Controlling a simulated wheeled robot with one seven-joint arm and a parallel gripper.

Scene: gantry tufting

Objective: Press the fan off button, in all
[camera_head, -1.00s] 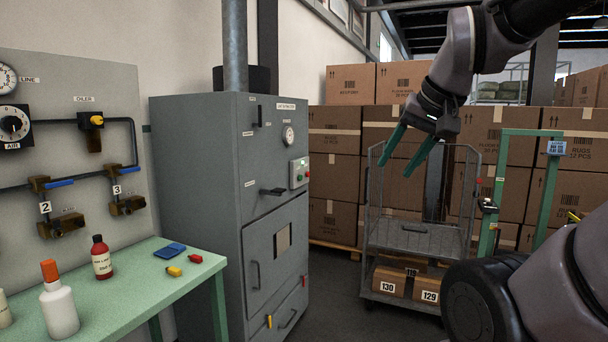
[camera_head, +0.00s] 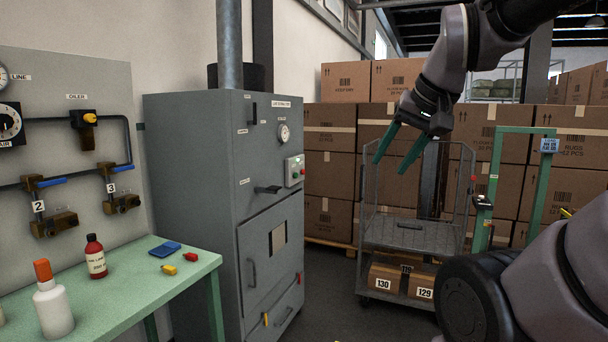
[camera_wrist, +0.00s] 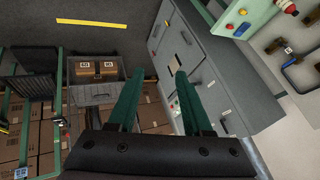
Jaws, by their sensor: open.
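A grey metal cabinet (camera_head: 203,205) stands left of centre in the head view. A small pale switch box (camera_head: 294,171) with a red and a green button sits on its front face, right of a dark handle. I cannot read any label on the buttons. My gripper (camera_head: 392,160) is open and empty, with green fingers. It hangs to the right of the switch box and apart from it, in front of stacked cartons. In the wrist view my gripper (camera_wrist: 152,88) spans the middle, and the cabinet (camera_wrist: 222,75) shows tilted behind the right finger.
A wire-sided trolley (camera_head: 410,235) with numbered boxes stands right of the cabinet. Stacked cartons (camera_head: 330,130) fill the back. A green bench (camera_head: 120,290) with bottles and small coloured items is at the left. A gauge (camera_head: 283,133) is above the switch box. Clear floor lies between cabinet and trolley.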

